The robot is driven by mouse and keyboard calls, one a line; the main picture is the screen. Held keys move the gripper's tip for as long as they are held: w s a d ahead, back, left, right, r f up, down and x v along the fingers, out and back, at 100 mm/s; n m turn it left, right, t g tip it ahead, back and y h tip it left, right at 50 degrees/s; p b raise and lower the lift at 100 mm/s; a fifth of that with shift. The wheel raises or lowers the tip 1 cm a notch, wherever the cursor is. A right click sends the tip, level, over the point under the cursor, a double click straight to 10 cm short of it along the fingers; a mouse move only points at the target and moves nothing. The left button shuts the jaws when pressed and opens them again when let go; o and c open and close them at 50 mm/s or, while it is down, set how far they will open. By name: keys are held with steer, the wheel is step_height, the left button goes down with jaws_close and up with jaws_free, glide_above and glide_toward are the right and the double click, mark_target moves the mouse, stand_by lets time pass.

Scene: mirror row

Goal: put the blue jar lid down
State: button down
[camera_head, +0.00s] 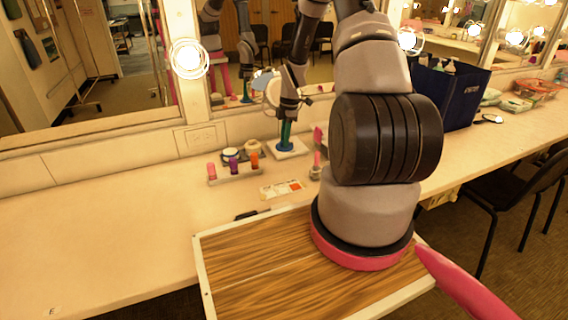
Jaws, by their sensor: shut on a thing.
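My gripper (287,118) reaches down at the back of the counter, close to the mirror. It is small in view, and its jaws are hard to make out. A blue piece, which looks like the blue jar lid (285,146), shows at its lower end below a green upright part. The gripper is shut on it. The blue piece is at or just above a small white slab (298,152); I cannot tell whether they touch.
Left of the gripper, small pink, purple and orange bottles stand in a rack (240,175), with dark-and-white jars (231,154) behind. A dark blue bag (450,95) stands right. The left counter is clear.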

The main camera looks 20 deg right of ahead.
step_height(320, 180, down, 8)
steer(key=shift+f, duration=0.15)
stand_by(0.3)
steer(key=shift+f, duration=0.1)
steer(key=c, duration=0.8)
jaws_free()
steer(key=shift+c, duration=0.2)
